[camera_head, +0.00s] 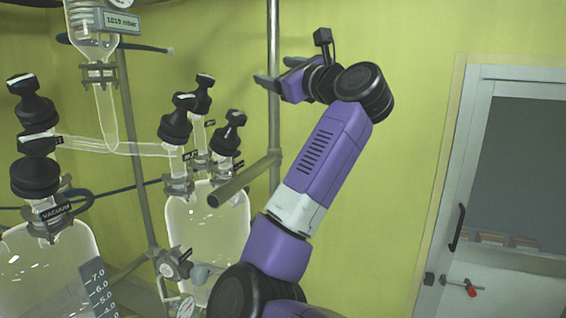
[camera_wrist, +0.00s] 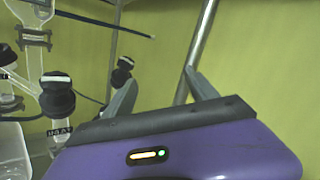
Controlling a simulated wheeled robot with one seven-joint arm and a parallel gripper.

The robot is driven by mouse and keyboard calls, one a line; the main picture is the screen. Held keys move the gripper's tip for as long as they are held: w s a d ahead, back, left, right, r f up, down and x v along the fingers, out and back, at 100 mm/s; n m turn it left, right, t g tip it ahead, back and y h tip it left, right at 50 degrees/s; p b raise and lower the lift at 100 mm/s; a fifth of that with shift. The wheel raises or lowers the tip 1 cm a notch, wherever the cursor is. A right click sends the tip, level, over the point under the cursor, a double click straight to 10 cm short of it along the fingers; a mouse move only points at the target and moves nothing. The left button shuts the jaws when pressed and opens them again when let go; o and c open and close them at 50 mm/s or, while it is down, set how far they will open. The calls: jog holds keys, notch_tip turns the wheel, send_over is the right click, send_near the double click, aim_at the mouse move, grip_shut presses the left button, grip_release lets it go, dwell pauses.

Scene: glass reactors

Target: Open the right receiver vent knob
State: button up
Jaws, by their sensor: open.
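Several black knobs stand on glass necks on the left in the head view. The right receiver (camera_head: 200,235) is a clear glass vessel with three of them above it: a front-left knob (camera_head: 177,118), a back knob (camera_head: 202,92) and a right knob (camera_head: 231,132). Small labels sit at their bases, too small to read surely, so I cannot tell which is the vent. My gripper (camera_head: 273,72) is raised above and right of these knobs, open and empty. In the wrist view, a labelled knob (camera_wrist: 57,95) and a farther knob (camera_wrist: 122,72) lie left of my open fingers (camera_wrist: 160,76).
A vertical metal pole (camera_head: 274,30) stands close to my gripper, and a horizontal bar (camera_head: 245,178) crosses before the right receiver. The left vessel (camera_head: 45,265) has a knob labelled vacuum (camera_head: 36,172). The yellow wall to the right is clear up to a door (camera_head: 465,200).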

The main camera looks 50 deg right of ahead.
jog(key=s+a+f+n+h, duration=0.2)
jog(key=a+f+n, duration=0.1)
jog(key=f+n, duration=0.5)
jog(key=s+a+f+n+t+h+p, duration=0.1)
jog(key=a+f+n, duration=0.3)
jog(key=f+n, duration=0.5)
jog(key=shift+s+a+f+n+h, duration=0.15)
jog(key=shift+s+f+n+h, duration=0.2)
jog(key=shift+s+h, duration=0.55)
jog(key=shift+f, duration=0.15)
